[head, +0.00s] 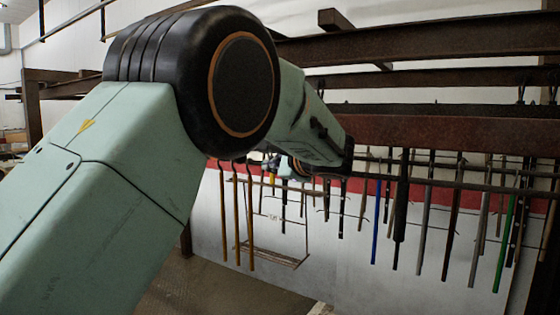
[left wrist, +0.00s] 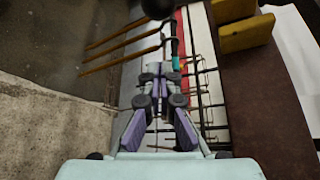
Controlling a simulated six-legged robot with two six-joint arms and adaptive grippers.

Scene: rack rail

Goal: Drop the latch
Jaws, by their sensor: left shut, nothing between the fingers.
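My left gripper (left wrist: 161,72) has purple and grey fingers and shows in the middle of the left wrist view. Its fingertips are together and hold nothing. Two yellow blocks (left wrist: 246,34) sit against the brown rusty beam (left wrist: 258,110), to the right of the fingers and apart from them. I cannot tell whether either block is the latch. In the head view my left arm reaches across to the rusty beams, and its gripper is mostly hidden behind the wrist. My right gripper is not in view.
Rusty beams (head: 440,133) cross the right half of the head view. Many long-handled tools hang below them, including a blue pole (head: 377,222) and a green pole (head: 504,243).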

